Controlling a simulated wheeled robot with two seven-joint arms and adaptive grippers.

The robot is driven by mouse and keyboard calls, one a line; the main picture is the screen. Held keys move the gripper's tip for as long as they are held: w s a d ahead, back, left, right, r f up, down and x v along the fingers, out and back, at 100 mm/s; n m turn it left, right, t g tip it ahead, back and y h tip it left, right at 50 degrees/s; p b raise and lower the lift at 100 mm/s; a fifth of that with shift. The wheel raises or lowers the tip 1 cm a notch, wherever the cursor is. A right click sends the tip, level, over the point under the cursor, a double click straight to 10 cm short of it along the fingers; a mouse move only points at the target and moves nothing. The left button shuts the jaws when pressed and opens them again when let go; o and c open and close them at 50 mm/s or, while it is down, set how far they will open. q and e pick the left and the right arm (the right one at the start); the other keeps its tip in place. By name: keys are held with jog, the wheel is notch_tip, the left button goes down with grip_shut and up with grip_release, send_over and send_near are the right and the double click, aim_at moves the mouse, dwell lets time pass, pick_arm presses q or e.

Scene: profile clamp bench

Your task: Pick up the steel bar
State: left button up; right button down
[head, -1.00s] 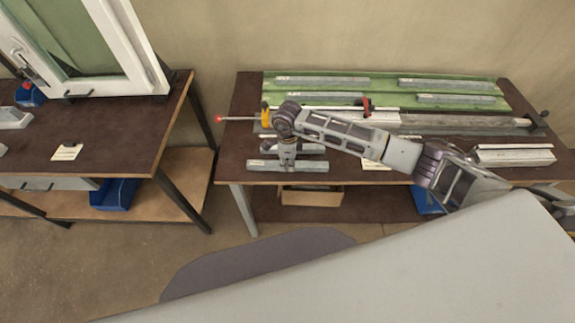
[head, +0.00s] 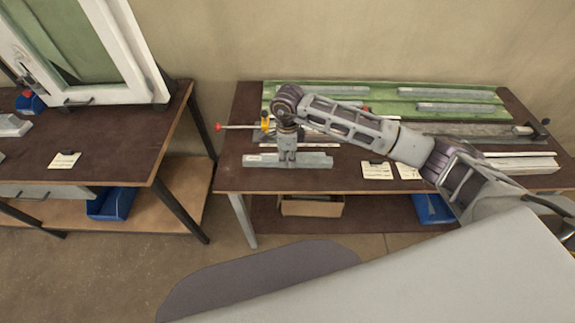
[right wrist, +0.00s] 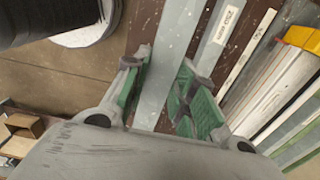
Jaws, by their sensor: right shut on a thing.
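My right gripper (head: 287,157) points down over the front left part of the right bench. It is shut on a grey steel bar (head: 315,161), which lies crosswise in the picture. In the right wrist view the bar (right wrist: 169,48) runs between the two green-padded fingers (right wrist: 162,82). The bar looks level, and I cannot tell how large any gap under it is. Another grey bar (right wrist: 214,38) with a white label lies beside it in the right wrist view. My left gripper is not in view.
Behind is a green mat (head: 385,90) with several bars. A clamp with a red-tipped handle (head: 218,127) sticks out at the left. Paper cards (head: 377,171) and a pale profile (head: 525,164) lie to the right. A window frame (head: 90,50) stands on the left bench.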

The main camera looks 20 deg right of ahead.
jog(key=shift+r, duration=1.05)
jog(key=shift+n, duration=0.4)
